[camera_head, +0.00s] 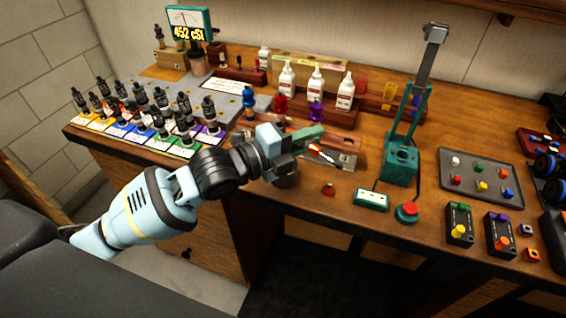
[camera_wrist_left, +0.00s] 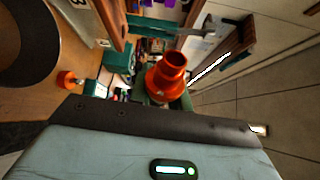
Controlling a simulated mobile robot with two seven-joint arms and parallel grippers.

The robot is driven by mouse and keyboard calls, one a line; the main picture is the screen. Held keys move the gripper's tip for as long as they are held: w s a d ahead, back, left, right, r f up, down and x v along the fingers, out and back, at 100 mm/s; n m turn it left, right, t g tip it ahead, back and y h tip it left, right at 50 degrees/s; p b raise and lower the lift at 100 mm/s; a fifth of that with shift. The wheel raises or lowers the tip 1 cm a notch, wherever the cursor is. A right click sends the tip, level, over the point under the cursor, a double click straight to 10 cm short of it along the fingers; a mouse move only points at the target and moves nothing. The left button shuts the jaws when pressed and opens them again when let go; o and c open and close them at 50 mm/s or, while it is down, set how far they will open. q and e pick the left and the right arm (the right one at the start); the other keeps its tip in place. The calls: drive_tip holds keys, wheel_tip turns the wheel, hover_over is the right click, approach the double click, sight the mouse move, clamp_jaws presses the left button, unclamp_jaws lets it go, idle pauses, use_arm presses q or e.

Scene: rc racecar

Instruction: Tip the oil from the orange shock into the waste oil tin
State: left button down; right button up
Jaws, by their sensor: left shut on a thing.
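My left gripper (camera_head: 312,146) reaches over the front of the bench, shut on the orange shock (camera_head: 323,155). The shock lies tilted, nearly sideways, in the head view. In the left wrist view the orange shock body (camera_wrist_left: 168,75) shows a wide, round end, with the gripper's dark edge below it. I cannot see any oil. I cannot pick out the waste oil tin for certain. A dark round shape (camera_wrist_left: 25,40) fills the upper left of the wrist view, and I cannot tell what it is. My right gripper is not in view.
A small orange-brown part (camera_head: 328,189) lies at the bench front. A green press (camera_head: 401,165) stands to the right, by a red button (camera_head: 407,210). White bottles (camera_head: 316,82) stand behind, and several dark dropper bottles (camera_head: 160,98) stand left. A grey tray (camera_head: 483,165) is further right.

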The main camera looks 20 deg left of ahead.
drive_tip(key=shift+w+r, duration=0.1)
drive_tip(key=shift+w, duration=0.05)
use_arm(q)
drive_tip(key=m+p, duration=0.2)
drive_tip(key=m+y+p, duration=0.1)
drive_tip(key=shift+w+a+r+m, duration=0.1)
drive_tip(key=shift+a+r+m, duration=0.15)
drive_tip(key=shift+r+m, duration=0.15)
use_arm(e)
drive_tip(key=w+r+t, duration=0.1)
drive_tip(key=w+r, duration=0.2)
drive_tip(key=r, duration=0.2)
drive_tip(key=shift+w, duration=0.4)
use_arm(q)
drive_tip(key=shift+f+g, duration=0.1)
drive_tip(key=shift+g, duration=0.2)
drive_tip(key=shift+w+a+r+m+y+p, duration=0.1)
drive_tip(key=shift+a+r+m+y+p, duration=0.3)
drive_tip(key=shift+m, duration=0.4)
drive_tip(key=shift+w+a+r+m+y+p, duration=0.15)
drive_tip(key=shift+m+y+p, duration=0.35)
drive_tip(key=shift+m, duration=0.3)
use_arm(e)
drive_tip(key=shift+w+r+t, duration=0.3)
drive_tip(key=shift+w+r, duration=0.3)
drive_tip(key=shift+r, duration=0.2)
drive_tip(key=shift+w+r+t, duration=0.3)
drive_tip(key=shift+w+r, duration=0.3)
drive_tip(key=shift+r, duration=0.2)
